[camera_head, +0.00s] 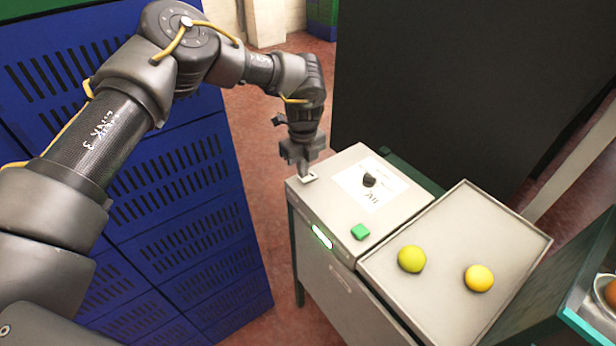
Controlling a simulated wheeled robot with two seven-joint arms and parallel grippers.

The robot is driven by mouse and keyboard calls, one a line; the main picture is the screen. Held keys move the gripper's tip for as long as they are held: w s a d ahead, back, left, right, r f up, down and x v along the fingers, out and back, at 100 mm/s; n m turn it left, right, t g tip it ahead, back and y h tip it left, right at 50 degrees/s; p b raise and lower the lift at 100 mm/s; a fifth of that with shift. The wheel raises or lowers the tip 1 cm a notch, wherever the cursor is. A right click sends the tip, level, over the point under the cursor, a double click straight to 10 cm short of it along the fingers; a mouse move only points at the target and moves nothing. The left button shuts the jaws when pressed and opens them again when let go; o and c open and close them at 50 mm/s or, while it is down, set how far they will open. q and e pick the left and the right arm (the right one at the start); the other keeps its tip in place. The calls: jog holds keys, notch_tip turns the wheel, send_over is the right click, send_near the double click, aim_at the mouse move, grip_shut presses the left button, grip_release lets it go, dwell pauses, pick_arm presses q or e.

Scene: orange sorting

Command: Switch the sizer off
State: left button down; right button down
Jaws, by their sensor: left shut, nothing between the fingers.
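The sizer (325,215) is a grey box-shaped machine in the middle of the view. Its top has a white label plate (357,184) with a black knob (369,180), and a green button (360,231) near the front. A green light (321,236) glows on its front edge. A small pale switch-like fitting (312,177) sits at the top's far left corner, partly hidden by my gripper. My left gripper (306,172) is shut and empty, pointing down at this fitting. I cannot tell whether it touches it. My right gripper is out of view.
A grey tray (445,300) with two yellow fruits (412,259) adjoins the sizer's right side. Stacked blue crates (180,200) stand at left, under my left arm. A dark panel (430,80) rises behind. A teal-edged bin (590,325) is at lower right.

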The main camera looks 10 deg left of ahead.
pick_arm(q)
jog(key=shift+f, duration=0.55)
jog(key=shift+r+p, duration=2.25)
jog(key=shift+r, duration=1.3)
